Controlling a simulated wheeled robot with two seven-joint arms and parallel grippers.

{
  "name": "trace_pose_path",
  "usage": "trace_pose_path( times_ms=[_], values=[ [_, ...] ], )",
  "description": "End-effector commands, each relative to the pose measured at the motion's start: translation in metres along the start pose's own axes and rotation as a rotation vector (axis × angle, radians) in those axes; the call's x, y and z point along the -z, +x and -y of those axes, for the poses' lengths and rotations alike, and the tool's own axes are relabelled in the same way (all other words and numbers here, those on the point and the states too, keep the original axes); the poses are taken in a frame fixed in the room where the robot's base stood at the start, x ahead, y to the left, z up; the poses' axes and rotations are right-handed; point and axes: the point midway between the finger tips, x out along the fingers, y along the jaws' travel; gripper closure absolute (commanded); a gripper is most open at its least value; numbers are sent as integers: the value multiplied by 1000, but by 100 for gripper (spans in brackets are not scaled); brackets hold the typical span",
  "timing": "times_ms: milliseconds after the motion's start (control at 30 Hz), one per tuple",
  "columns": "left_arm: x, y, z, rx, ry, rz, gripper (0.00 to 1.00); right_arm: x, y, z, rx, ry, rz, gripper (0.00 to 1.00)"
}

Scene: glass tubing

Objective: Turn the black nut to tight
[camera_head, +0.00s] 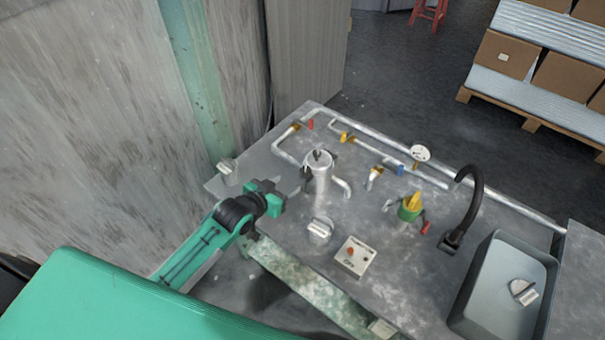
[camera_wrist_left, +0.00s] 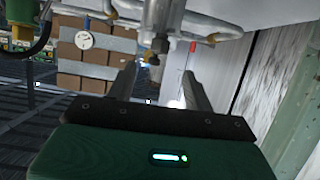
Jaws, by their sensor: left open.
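In the left wrist view, which looks upside down, the nut (camera_wrist_left: 158,46) is a small dark piece on the end of the cylinder (camera_wrist_left: 163,14). My left gripper (camera_head: 301,184) is beside the cylinder on its left, fingers pointing at it. In the left wrist view its two fingers (camera_wrist_left: 159,72) are spread apart with nothing between them, and the nut appears beyond the tips. I cannot tell whether a finger touches the cylinder. My right gripper is not in view.
Pipes with a white gauge (camera_head: 420,153) run behind the cylinder. A control box (camera_head: 355,254) and a silver knob (camera_head: 320,230) stand in front. A green-yellow valve (camera_head: 411,207), black faucet (camera_head: 467,205) and sink (camera_head: 497,243) are to the right.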

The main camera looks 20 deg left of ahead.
Motion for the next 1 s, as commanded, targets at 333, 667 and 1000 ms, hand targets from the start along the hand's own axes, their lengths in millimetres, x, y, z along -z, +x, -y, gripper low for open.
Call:
trace_pose_path(
  times_ms=[333, 667, 1000],
  values=[
    [1, 66, 0, 0, 0, -1, 48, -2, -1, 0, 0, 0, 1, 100],
    [0, 93, 0, 0, 0, 1, 48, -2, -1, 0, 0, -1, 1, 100],
    [0, 94, 0, 0, 1, 0, 57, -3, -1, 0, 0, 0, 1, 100]
  ],
)
